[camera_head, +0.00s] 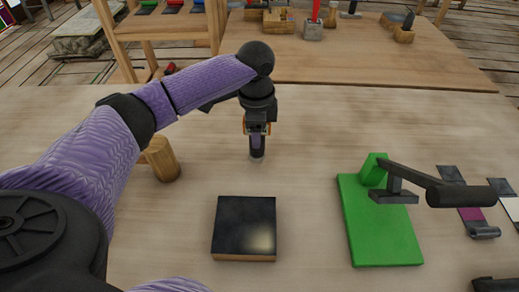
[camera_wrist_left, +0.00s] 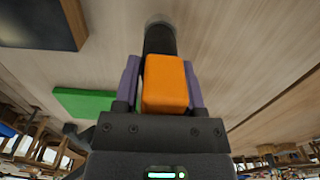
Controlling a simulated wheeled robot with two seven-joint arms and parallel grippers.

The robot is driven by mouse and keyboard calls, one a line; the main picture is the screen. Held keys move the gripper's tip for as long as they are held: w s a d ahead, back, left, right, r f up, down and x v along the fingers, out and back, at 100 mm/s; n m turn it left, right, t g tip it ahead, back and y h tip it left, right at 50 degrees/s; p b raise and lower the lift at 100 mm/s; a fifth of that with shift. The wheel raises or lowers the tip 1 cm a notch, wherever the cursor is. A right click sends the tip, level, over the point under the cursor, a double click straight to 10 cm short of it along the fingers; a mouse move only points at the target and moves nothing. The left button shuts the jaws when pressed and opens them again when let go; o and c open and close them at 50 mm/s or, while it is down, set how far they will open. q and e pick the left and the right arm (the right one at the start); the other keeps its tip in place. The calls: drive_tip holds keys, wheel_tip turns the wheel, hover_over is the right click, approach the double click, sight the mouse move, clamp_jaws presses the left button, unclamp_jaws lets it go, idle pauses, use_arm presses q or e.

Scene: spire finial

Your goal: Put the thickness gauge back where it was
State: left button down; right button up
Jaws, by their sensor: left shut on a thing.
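My left gripper (camera_head: 257,132) points down over the middle of the pale table. It is shut on an orange and black tool, which I take to be the thickness gauge (camera_wrist_left: 165,82). In the left wrist view its orange body sits between the purple fingers, and a dark cylinder with a grey end sticks out past them. In the head view the gauge's dark lower end (camera_head: 257,153) is at or just above the table; I cannot tell whether it touches. The fingers hide much of its body there. My right gripper is not in view.
A black-topped square block (camera_head: 245,226) lies in front of the gripper. A green plate (camera_head: 379,225) with a dark-handled clamp (camera_head: 430,187) lies right, beside several dark strips (camera_head: 452,176). Another table (camera_head: 370,62) stands behind.

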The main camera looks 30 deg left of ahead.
use_arm(q)
wheel_tip(320, 180, down, 4)
drive_tip(key=shift+r+b, duration=0.2)
drive_tip(key=shift+b, duration=0.35)
drive_tip(key=shift+r, duration=0.1)
drive_tip(key=shift+c, duration=0.9)
unclamp_jaws()
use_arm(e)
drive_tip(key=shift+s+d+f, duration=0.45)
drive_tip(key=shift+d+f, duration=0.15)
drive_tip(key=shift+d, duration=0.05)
use_arm(q)
wheel_tip(320, 180, up, 12)
drive_tip(key=p, duration=0.4)
drive_tip(key=shift+f+p, duration=0.2)
drive_tip(key=shift+p, duration=0.2)
drive_tip(key=shift+r, duration=0.3)
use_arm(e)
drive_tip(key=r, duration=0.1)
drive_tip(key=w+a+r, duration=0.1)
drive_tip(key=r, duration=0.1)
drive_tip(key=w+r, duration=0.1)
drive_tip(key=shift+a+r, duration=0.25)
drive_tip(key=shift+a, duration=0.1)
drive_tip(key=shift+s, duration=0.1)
